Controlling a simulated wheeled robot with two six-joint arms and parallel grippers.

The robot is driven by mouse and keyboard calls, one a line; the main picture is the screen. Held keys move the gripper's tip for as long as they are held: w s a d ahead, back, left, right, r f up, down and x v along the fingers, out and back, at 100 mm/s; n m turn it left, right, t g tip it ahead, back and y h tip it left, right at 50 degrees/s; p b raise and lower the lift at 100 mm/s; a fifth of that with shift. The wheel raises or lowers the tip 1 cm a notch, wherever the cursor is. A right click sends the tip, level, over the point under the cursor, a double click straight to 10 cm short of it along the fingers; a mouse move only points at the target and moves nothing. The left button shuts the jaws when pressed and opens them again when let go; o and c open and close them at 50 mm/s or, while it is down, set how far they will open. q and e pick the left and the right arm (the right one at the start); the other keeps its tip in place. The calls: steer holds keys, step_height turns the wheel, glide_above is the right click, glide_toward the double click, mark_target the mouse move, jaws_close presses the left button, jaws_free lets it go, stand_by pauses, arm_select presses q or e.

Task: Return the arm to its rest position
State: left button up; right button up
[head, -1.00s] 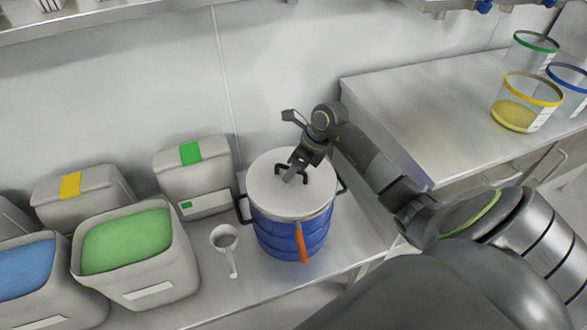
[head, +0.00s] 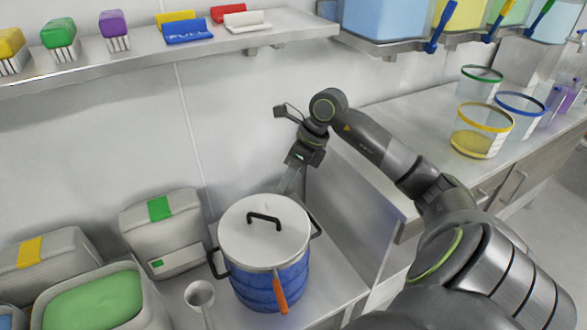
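My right gripper (head: 290,180) is raised above and behind the blue pot (head: 257,289), apart from its lid. The fingers point down and look thin and pale; their gap cannot be made out. The light grey lid (head: 240,229) sits on the pot, with its black loop handle (head: 264,219) free. The pot has black side handles and an orange lever (head: 279,291) at its front. My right arm comes in from the lower right. My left gripper is not in view.
A scoop (head: 200,295) lies left of the pot. Grey bins, one with green contents (head: 95,303), stand further left. A shelf (head: 200,51) with brushes runs above. The raised counter (head: 408,118) at right holds clear tubs, one with yellow powder (head: 478,142).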

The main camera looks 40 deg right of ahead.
steer(key=shift+v, duration=1.2)
